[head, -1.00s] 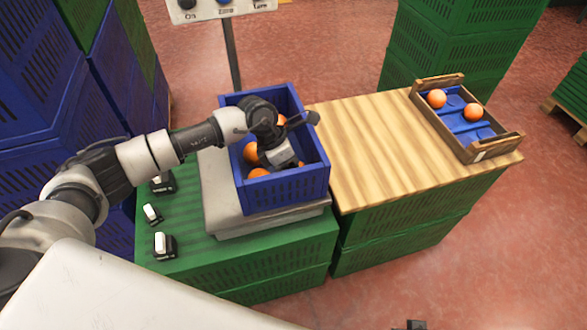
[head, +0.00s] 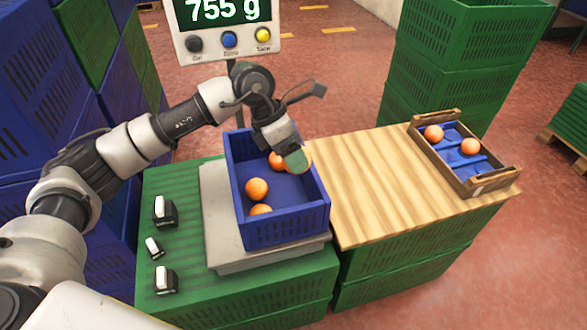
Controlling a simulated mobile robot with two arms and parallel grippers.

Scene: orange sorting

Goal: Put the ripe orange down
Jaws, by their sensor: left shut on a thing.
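My left gripper (head: 297,160) is over the right part of the blue crate (head: 287,235), pointing down. It is shut on an orange (head: 308,154), mostly hidden behind the fingers, near the crate's right wall. I cannot tell whether this orange touches anything below. Other oranges lie in the crate: one in the middle (head: 257,189), one at the back (head: 276,161) and one at the front (head: 261,210), partly hidden by the front wall. The crate stands on a grey scale (head: 218,235). My right gripper is not in view.
The scale's display (head: 228,12) reads 755 g. A wooden tray (head: 493,181) with blue lining holds two oranges, with free places, on the wooden table top (head: 370,190). The wood left of the tray is clear. Small black-and-white devices (head: 164,211) stand on the green crates at left.

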